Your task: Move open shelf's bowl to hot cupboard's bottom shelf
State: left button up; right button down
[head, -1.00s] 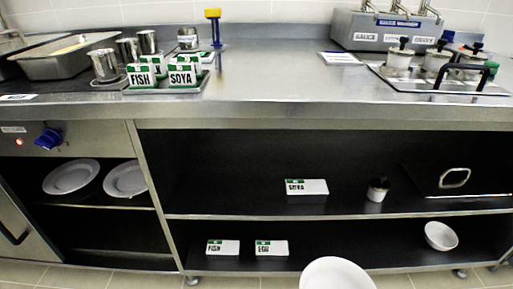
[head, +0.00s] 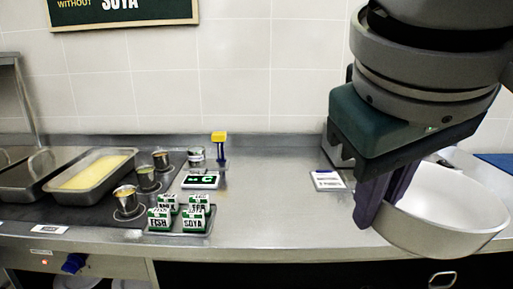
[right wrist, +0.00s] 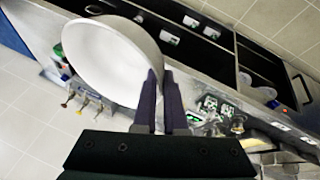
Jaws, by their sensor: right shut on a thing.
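My right gripper (head: 385,205) is shut on the rim of a white bowl (head: 440,225) and holds it tilted in the air, in front of the counter's right part. In the right wrist view the bowl (right wrist: 110,62) hangs from the two dark fingertips (right wrist: 160,85). The hot cupboard (head: 115,267) is at the lower left of the head view, with a blue knob and the tops of plates (head: 75,284) just showing; its bottom shelf is out of frame. The open shelf (head: 290,275) is a dark strip under the counter. My left gripper is not in view.
On the counter (head: 270,205) stand a tray of label cards (head: 180,222), metal cups (head: 126,200), a food pan (head: 90,172) and a yellow-topped stand (head: 219,140). A white sign (head: 328,181) lies near my right arm. The counter's middle is clear.

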jog(key=s+d+r+m+g+h+p, duration=0.1)
jog(key=s+d+r+m+p, duration=0.25)
jog(key=d+r, duration=0.55)
pick_arm(q)
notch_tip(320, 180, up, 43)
jog(key=p, duration=3.8)
pick_arm(e)
notch_tip(320, 180, up, 39)
jog(key=a, duration=0.2)
jog(key=shift+a+r, duration=0.15)
jog(key=shift+r, duration=0.05)
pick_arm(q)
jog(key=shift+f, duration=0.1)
pick_arm(e)
jog(key=shift+w, duration=0.1)
